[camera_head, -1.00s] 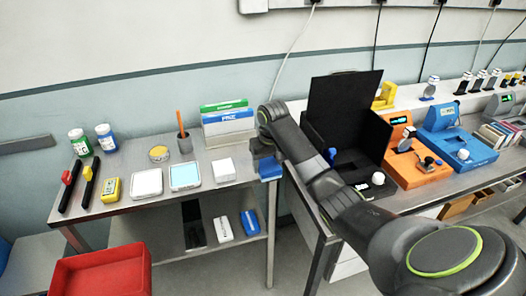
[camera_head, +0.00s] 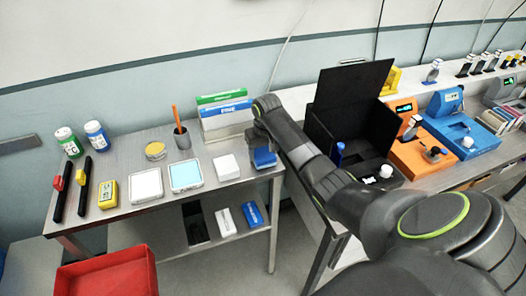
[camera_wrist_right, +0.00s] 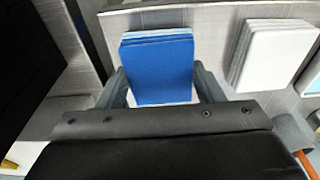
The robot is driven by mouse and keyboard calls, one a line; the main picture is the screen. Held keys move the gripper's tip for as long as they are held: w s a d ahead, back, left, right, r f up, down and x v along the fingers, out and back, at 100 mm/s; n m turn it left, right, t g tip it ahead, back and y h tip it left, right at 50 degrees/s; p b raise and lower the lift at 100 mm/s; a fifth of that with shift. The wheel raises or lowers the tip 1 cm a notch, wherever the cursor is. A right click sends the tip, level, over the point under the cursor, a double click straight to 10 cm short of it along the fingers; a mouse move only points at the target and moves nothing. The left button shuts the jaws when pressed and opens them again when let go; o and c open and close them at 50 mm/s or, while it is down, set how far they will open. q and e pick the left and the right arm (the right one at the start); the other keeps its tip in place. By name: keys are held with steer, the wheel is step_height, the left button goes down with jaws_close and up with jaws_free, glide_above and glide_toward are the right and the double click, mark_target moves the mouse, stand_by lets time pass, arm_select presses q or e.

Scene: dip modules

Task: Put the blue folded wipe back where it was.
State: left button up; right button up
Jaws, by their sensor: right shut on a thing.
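The blue folded wipe (camera_head: 264,157) is at the right end of the steel table, beside a white folded wipe (camera_head: 227,167). I cannot tell whether the blue wipe touches the table. My left gripper is not in view.
On the steel table (camera_head: 120,212) are two flat trays (camera_head: 186,175), a pencil cup (camera_head: 182,137), a yellow tin (camera_head: 155,150) and bottles (camera_head: 96,135). A black open box (camera_head: 350,120) stands right of my arm. A red bin (camera_head: 105,275) is at front left.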

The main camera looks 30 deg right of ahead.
mark_target(265, 156)
steer(key=shift+f, duration=0.45)
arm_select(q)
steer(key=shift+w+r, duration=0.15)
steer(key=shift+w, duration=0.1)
arm_select(e)
steer(key=o, duration=1)
steer(key=shift+c, duration=0.2)
steer(key=r, duration=0.3)
steer(key=s+r+b, duration=0.1)
steer(key=r, duration=0.2)
steer(key=r+b, duration=0.1)
steer(key=r, duration=0.2)
steer(key=shift+s+a+r, duration=0.1)
steer(key=shift+s+r, duration=0.1)
steer(key=shift+r, duration=0.1)
arm_select(q)
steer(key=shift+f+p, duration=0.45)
steer(key=shift+p, duration=0.1)
arm_select(e)
steer(key=r, duration=0.2)
steer(key=shift+s+r, duration=0.25)
steer(key=shift+r, duration=0.05)
